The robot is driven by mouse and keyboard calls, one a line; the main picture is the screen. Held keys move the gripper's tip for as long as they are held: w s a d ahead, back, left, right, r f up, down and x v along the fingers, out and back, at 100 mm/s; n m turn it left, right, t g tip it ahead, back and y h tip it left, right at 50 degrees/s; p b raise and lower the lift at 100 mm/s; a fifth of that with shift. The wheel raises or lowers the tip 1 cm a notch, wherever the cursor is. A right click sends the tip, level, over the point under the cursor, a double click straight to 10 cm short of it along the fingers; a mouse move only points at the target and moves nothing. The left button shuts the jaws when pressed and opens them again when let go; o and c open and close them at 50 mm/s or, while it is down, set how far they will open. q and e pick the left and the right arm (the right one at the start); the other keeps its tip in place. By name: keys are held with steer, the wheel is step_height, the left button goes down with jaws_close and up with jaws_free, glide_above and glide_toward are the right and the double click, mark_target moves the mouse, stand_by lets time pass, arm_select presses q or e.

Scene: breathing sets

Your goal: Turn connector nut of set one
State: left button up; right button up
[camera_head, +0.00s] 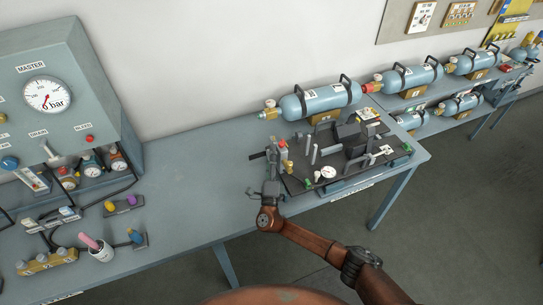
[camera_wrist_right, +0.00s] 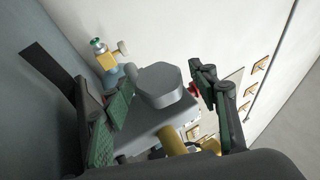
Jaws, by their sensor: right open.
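Breathing set one appears to be the black backplate (camera_head: 300,184) with dark harness parts on the workbench, with a blue-grey cylinder (camera_head: 320,101) behind it. My right gripper (camera_head: 268,188) is at the left front corner of this backplate. In the right wrist view my right gripper (camera_wrist_right: 163,86) is open, with green-padded fingers on either side. A grey hexagonal nut-like piece (camera_wrist_right: 160,84) lies between the fingers, with a gap to the right finger; contact with the left one cannot be told. I cannot tell for certain that it is the connector nut. My left gripper is not in view.
A grey master panel (camera_head: 75,70) with a gauge stands at the left. The bench middle (camera_head: 195,180) is clear. A brass valve (camera_wrist_right: 108,60) shows beyond the left finger.

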steer(key=shift+s+f, duration=0.1)
steer(key=v, duration=1.1)
steer(key=shift+s, duration=0.4)
steer(key=shift+f, duration=0.2)
